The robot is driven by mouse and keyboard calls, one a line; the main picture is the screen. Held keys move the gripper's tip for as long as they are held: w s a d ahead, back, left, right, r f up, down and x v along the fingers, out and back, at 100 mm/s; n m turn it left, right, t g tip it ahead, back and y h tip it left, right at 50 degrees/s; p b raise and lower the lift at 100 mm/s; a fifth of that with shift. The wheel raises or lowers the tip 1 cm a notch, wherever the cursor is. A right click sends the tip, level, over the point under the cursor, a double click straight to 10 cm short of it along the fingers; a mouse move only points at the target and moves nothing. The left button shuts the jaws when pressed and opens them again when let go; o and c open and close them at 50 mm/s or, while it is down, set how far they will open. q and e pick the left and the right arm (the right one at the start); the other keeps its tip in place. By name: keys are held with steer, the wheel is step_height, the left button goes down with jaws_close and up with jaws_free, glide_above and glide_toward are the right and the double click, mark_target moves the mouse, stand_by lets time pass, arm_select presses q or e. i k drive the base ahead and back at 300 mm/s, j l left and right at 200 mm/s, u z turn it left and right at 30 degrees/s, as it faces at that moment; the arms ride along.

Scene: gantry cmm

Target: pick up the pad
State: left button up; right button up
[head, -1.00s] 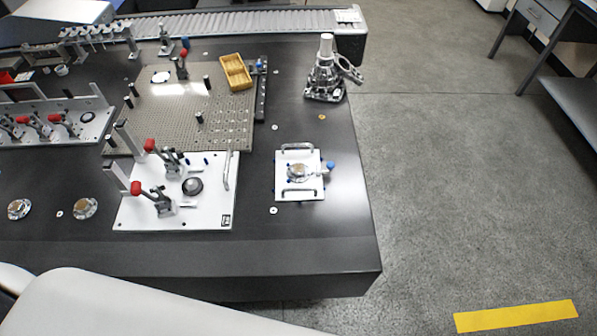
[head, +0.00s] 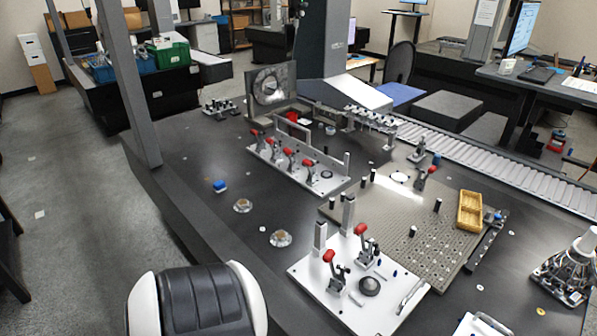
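Nothing in the head view is clearly marked as the pad. A small blue block (head: 220,186) lies alone on the left part of the dark table and could be it, but I cannot tell for sure. Two round metal discs with brownish centres, one nearer (head: 280,238) and one farther (head: 242,205), lie to its right and nearer to me. Neither of my grippers shows in the head view.
A perforated plate (head: 440,258) holds a yellow tray (head: 470,210). A grey gantry post (head: 127,85) stands at left.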

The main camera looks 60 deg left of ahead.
mark_target(219, 185)
steer(key=u, duration=2.6)
steer(key=i+j+u, duration=0.2)
steer(key=i+j, duration=0.15)
steer(key=i+j+u, duration=0.15)
steer(key=i, duration=0.3)
steer(key=i+j+u, duration=0.2)
steer(key=i, duration=0.25)
steer(key=i+j+u, duration=0.2)
steer(key=i, duration=0.25)
